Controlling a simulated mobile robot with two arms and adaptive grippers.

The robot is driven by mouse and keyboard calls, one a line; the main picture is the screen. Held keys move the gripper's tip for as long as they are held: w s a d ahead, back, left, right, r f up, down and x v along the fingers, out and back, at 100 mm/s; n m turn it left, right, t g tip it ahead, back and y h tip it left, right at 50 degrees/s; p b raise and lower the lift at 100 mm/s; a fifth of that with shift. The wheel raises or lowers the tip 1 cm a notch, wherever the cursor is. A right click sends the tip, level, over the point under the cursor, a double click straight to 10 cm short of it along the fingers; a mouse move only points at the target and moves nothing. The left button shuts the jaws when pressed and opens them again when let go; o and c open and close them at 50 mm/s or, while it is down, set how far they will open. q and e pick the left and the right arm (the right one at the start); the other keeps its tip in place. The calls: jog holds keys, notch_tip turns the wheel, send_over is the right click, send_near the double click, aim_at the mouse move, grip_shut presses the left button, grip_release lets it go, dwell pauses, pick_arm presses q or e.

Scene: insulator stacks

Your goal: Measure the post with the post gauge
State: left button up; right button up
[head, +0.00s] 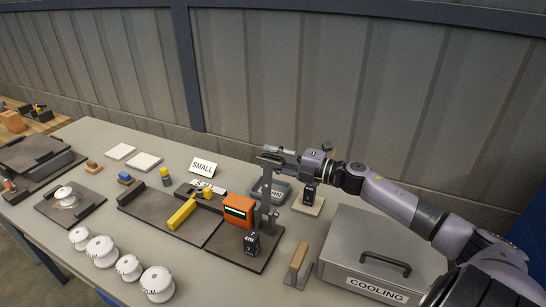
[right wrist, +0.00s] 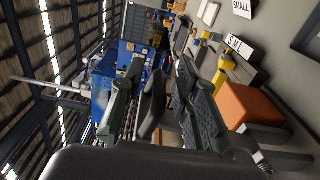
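An orange box with a lit display (head: 238,210) stands on a dark base plate, beside a grey upright column (head: 267,210); together they look like the post gauge. The orange box also shows in the right wrist view (right wrist: 250,106). My right gripper (head: 282,157) is at the column's top, its fingers pointing left. In the right wrist view its fingers (right wrist: 165,105) are apart, with a dark curved piece between them; contact is unclear. White ribbed insulator pieces (head: 101,250) stand at the front left. I cannot pick out an assembled post. My left gripper is out of view.
A grey box marked COOLING (head: 350,245) stands at right. A yellow bar (head: 182,214) lies on a dark fixture plate (head: 150,212). A wooden-handled tool (head: 298,262) lies by the box. A SMALL sign (head: 203,167) is behind.

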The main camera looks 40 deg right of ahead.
grip_shut()
jog(key=shift+f, duration=0.1)
dwell(0.5)
